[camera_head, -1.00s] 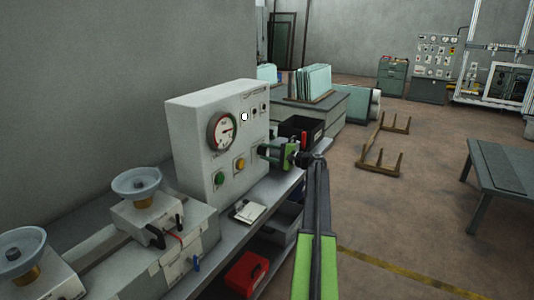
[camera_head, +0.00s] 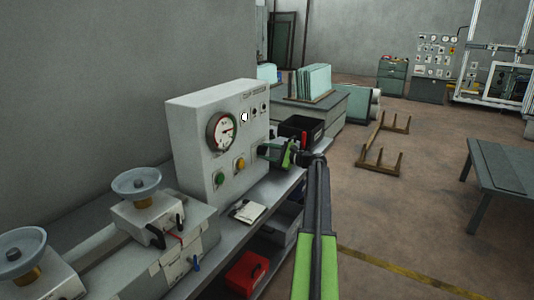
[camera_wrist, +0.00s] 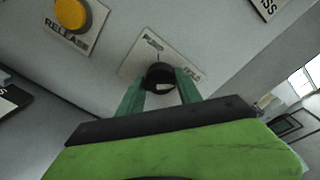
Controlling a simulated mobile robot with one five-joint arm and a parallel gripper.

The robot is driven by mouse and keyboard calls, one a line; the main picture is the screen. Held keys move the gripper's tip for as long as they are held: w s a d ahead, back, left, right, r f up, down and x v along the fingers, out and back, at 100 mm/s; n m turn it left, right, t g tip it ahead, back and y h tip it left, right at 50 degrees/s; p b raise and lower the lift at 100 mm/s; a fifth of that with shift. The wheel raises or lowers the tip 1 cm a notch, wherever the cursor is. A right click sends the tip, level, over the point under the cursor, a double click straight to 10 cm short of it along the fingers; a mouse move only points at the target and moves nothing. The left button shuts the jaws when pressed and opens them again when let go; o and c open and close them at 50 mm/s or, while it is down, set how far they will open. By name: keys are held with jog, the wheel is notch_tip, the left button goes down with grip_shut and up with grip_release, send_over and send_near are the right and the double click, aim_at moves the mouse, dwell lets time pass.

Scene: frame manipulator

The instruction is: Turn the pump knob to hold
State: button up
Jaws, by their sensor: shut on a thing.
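The pump knob (camera_wrist: 159,74) is black and round and stands on a pale label plate (camera_wrist: 140,58) in the wrist view. A word on the plate's right side seems to read HOLD; the word at its upper left is hard to read. My gripper (camera_wrist: 160,84) has its two green fingers on either side of the knob, shut on it. In the head view my gripper (camera_head: 268,153) is at the lower right of the grey control box (camera_head: 190,140) and hides the knob. The knob's pointer direction cannot be told.
A yellow button (camera_head: 239,163) marked RELEASE (camera_wrist: 72,14), a green button (camera_head: 218,179) and a dial gauge (camera_head: 222,131) are on the same box face. A notepad (camera_head: 248,211) lies on the bench below.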

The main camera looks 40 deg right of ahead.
jog(key=o, duration=1.3)
jog(key=shift+o, duration=0.2)
jog(key=v, duration=1.7)
jog(key=shift+s+p, duration=0.25)
jog(key=shift+p, duration=0.2)
